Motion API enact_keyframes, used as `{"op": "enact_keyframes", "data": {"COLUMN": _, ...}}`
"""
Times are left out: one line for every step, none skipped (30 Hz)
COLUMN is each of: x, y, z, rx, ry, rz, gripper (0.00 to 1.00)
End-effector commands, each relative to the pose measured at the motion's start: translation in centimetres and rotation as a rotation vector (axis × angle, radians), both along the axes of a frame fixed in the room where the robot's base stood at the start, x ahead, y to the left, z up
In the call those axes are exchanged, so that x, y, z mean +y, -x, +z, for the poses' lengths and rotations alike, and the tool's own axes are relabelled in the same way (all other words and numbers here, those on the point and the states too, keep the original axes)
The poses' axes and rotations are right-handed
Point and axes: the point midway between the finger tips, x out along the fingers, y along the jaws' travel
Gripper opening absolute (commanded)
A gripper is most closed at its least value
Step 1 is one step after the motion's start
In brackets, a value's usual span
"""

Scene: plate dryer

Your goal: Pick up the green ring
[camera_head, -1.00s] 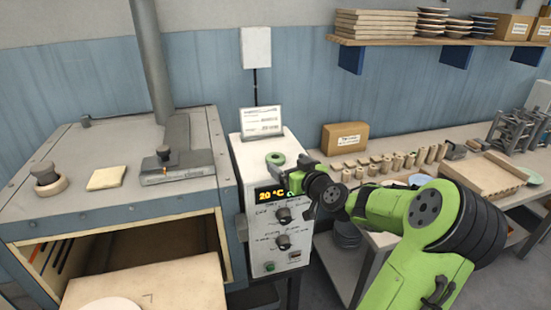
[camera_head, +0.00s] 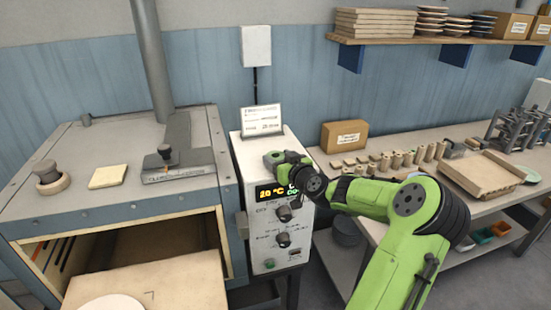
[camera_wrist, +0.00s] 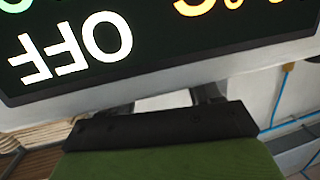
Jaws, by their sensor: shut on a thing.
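The green ring lies at the top of the white control box (camera_head: 265,205), where my gripper (camera_head: 275,158) now covers it. I cannot make out its outline in the head view. My gripper reaches in from the right at the box's top front edge, just above the lit display (camera_head: 277,190), and is shut on the ring. In the wrist view, my gripper's fingers (camera_wrist: 176,97) go behind the edge of the display panel (camera_wrist: 150,40), which fills the upper part, so the fingertips and ring are hidden.
A grey oven (camera_head: 120,200) with an open chamber stands at the left. A sign (camera_head: 261,119) stands at the back of the control box. A workbench (camera_head: 400,165) with several small wooden blocks and a cardboard box (camera_head: 344,135) is at the right.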

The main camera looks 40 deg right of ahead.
Motion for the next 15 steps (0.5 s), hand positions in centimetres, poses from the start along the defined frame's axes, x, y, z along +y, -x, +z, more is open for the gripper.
{"op": "enact_keyframes", "data": {"x": 0.0, "y": 0.0, "z": 0.0, "rx": -0.001, "ry": 0.000, "rz": 0.000, "gripper": 0.33}}
{"op": "enact_keyframes", "data": {"x": 0.0, "y": 0.0, "z": 0.0, "rx": -0.001, "ry": 0.000, "rz": 0.000, "gripper": 0.33}}
{"op": "enact_keyframes", "data": {"x": 0.0, "y": 0.0, "z": 0.0, "rx": -0.001, "ry": 0.000, "rz": 0.000, "gripper": 0.33}}
{"op": "enact_keyframes", "data": {"x": 0.0, "y": 0.0, "z": 0.0, "rx": -0.001, "ry": 0.000, "rz": 0.000, "gripper": 0.33}}
{"op": "enact_keyframes", "data": {"x": 0.0, "y": 0.0, "z": 0.0, "rx": -0.001, "ry": 0.000, "rz": 0.000, "gripper": 0.33}}
{"op": "enact_keyframes", "data": {"x": 0.0, "y": 0.0, "z": 0.1, "rx": -0.001, "ry": 0.001, "rz": 0.000, "gripper": 0.33}}
{"op": "enact_keyframes", "data": {"x": 0.0, "y": 0.0, "z": 0.3, "rx": -0.001, "ry": 0.001, "rz": 0.000, "gripper": 0.33}}
{"op": "enact_keyframes", "data": {"x": 0.0, "y": 0.0, "z": 0.5, "rx": -0.001, "ry": 0.003, "rz": -0.001, "gripper": 0.33}}
{"op": "enact_keyframes", "data": {"x": 0.0, "y": 0.0, "z": 1.2, "rx": -0.002, "ry": 0.005, "rz": 0.000, "gripper": 0.33}}
{"op": "enact_keyframes", "data": {"x": 0.0, "y": 0.0, "z": 1.8, "rx": -0.001, "ry": 0.007, "rz": 0.000, "gripper": 0.33}}
{"op": "enact_keyframes", "data": {"x": 0.0, "y": 0.0, "z": 2.5, "rx": -0.001, "ry": 0.008, "rz": 0.000, "gripper": 0.33}}
{"op": "enact_keyframes", "data": {"x": 0.0, "y": 0.0, "z": 3.5, "rx": -0.001, "ry": 0.009, "rz": -0.001, "gripper": 0.33}}
{"op": "enact_keyframes", "data": {"x": 0.0, "y": 0.0, "z": 4.4, "rx": -0.001, "ry": 0.011, "rz": 0.000, "gripper": 0.33}}
{"op": "enact_keyframes", "data": {"x": 0.0, "y": 0.0, "z": 5.2, "rx": -0.002, "ry": 0.011, "rz": 0.000, "gripper": 0.33}}
{"op": "enact_keyframes", "data": {"x": 0.0, "y": 0.0, "z": 6.3, "rx": -0.002, "ry": 0.010, "rz": -0.001, "gripper": 0.33}}
